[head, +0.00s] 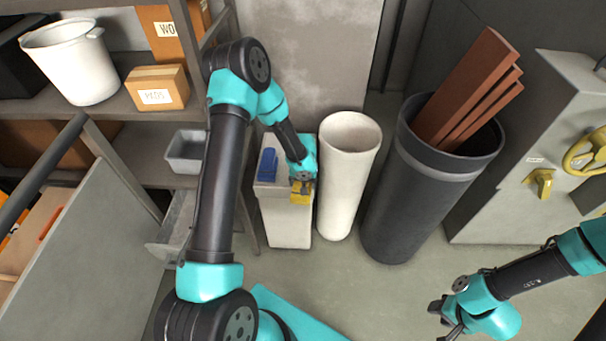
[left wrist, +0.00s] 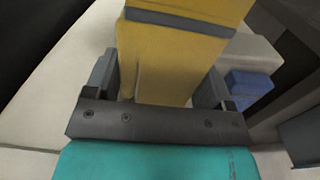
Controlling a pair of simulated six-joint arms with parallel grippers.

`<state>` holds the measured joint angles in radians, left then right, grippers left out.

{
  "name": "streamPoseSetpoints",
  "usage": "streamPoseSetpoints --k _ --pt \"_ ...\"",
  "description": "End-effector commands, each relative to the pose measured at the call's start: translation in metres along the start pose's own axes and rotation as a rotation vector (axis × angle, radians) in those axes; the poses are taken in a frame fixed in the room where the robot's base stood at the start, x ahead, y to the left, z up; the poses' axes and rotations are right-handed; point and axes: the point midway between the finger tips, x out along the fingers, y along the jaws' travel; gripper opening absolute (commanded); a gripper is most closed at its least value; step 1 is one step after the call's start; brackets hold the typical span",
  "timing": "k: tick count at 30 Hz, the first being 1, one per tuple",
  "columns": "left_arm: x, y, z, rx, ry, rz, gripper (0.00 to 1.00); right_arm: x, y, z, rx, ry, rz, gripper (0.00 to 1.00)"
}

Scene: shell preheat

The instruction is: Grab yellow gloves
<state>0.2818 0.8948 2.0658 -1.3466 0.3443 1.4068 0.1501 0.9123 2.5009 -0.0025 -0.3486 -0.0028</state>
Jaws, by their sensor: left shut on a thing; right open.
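The yellow gloves (head: 301,193) are at the tip of my left gripper (head: 302,186), over the front right of a white box-shaped stand. In the left wrist view the yellow gloves (left wrist: 175,62) fill the space between the two dark fingers of my left gripper (left wrist: 165,85), which is shut on them. A dark grey band crosses the yellow cloth near the top of that view. In the head view my left gripper partly hides the gloves. My right gripper (head: 445,315) is open and empty, low at the right over the floor.
A blue item (head: 268,163) lies on the white stand (head: 287,225). A pale cylinder (head: 345,180) stands close to its right, then a dark bin (head: 410,190) with reddish planks (head: 465,90). A grey cabinet (head: 500,190) is at right. Shelves with a white bucket (head: 72,62) are at left.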

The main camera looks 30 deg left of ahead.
Motion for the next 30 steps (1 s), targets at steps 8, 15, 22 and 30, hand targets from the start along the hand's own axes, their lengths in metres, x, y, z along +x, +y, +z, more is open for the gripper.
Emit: streamPoseSetpoints --k 8,15,22,30 --pt "-0.002 0.004 0.025 0.0 -0.001 -0.001 0.48 0.0 0.0 0.0 0.0 0.0 0.0 0.43" --pt "-0.003 0.005 0.029 -0.001 0.0 0.0 0.48 0.0 0.0 0.0 0.0 0.0 0.0 0.43" --pt "-0.003 0.005 0.029 0.0 0.0 0.0 0.48 0.0 0.0 0.0 0.0 0.0 0.0 0.43" --pt "-0.003 0.007 0.029 0.002 0.0 0.0 0.48 0.0 0.0 0.0 0.0 0.0 0.0 0.43"
